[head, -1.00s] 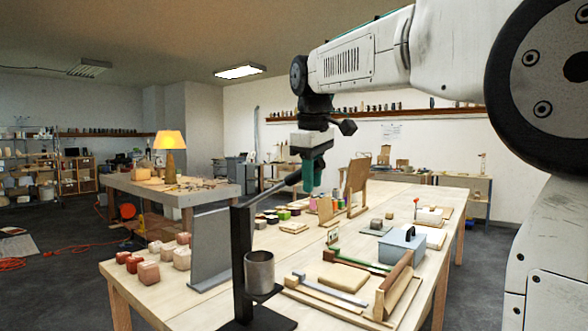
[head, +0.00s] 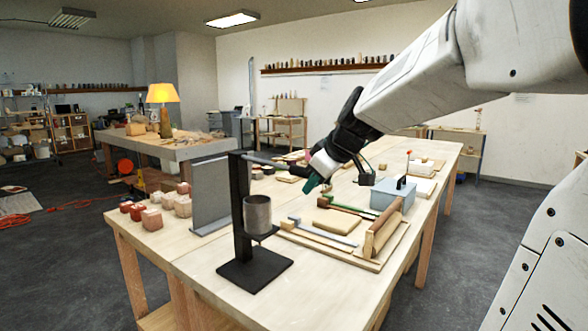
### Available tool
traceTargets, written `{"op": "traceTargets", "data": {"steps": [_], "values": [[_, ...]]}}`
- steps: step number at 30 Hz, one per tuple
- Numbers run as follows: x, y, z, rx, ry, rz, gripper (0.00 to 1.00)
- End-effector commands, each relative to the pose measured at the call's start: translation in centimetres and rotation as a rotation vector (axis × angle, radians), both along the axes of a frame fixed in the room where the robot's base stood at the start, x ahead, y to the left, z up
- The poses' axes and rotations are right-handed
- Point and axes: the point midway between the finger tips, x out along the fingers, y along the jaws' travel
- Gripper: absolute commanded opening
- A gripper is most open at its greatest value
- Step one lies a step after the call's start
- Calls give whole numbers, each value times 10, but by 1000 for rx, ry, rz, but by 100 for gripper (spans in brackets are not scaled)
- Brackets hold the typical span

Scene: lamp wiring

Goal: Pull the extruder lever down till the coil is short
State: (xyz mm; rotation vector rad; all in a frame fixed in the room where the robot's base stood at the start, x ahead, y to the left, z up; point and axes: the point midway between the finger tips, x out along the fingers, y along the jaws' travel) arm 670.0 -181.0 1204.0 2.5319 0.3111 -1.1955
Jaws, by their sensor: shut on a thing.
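The extruder is a black stand (head: 240,205) on a flat black base (head: 254,268), with a grey metal barrel (head: 257,215) at its front. Its dark lever (head: 272,162) runs from the top of the post to the right and slopes slightly down. My gripper (head: 311,184), with green fingertips, is at the lever's far right end and shut on it. The fingers and wrist hide the handle end. I cannot make out a coil below the barrel.
A grey upright panel (head: 211,193) stands behind the extruder, with several reddish blocks (head: 152,219) to its left. A wooden frame (head: 383,236) and a blue-grey box (head: 392,195) lie to the right. The table front right of the base is bare.

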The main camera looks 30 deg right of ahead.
Motion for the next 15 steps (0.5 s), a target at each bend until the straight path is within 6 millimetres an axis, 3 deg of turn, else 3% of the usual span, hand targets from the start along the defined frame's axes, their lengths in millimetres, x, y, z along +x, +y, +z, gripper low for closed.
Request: {"op": "traceTargets", "data": {"steps": [15], "values": [[3, 8, -6, 6, -17, 12, 0]]}}
